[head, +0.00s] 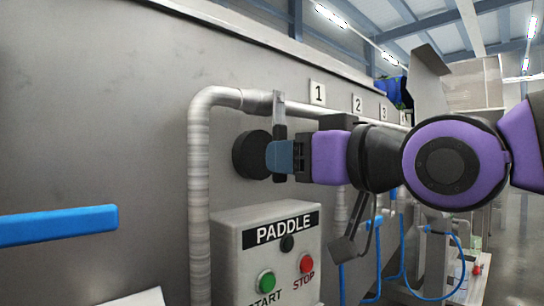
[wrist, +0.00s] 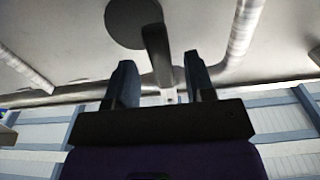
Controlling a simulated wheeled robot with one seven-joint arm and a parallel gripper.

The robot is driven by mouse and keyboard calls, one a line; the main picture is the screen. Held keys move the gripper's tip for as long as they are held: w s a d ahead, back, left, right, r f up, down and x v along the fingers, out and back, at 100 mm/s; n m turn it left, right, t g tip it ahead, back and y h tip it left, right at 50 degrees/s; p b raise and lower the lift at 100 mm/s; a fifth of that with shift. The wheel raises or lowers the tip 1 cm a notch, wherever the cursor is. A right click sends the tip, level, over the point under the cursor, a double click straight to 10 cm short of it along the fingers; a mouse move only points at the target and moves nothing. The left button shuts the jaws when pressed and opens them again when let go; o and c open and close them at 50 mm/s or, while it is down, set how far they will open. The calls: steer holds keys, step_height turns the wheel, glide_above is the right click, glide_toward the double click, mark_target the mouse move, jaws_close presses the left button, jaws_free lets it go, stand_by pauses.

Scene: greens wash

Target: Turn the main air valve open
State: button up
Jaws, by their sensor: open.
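A valve with a dark round body (head: 250,155) is on the grey metal wall beside the pipe. In the wrist view my gripper (wrist: 159,72) has a finger on each side of the lever, with visible gaps. No label on this valve is readable.
A pale pipe (head: 199,190) bends along the wall. Below stands a PADDLE box (head: 267,250) with green START and red STOP buttons. A dark lever-like part (head: 345,245) hangs to its right, near blue hoses (head: 404,260). A blue bar (head: 60,226) juts in at left.

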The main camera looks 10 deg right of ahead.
steer(key=shift+x, duration=2.35)
jaws_close()
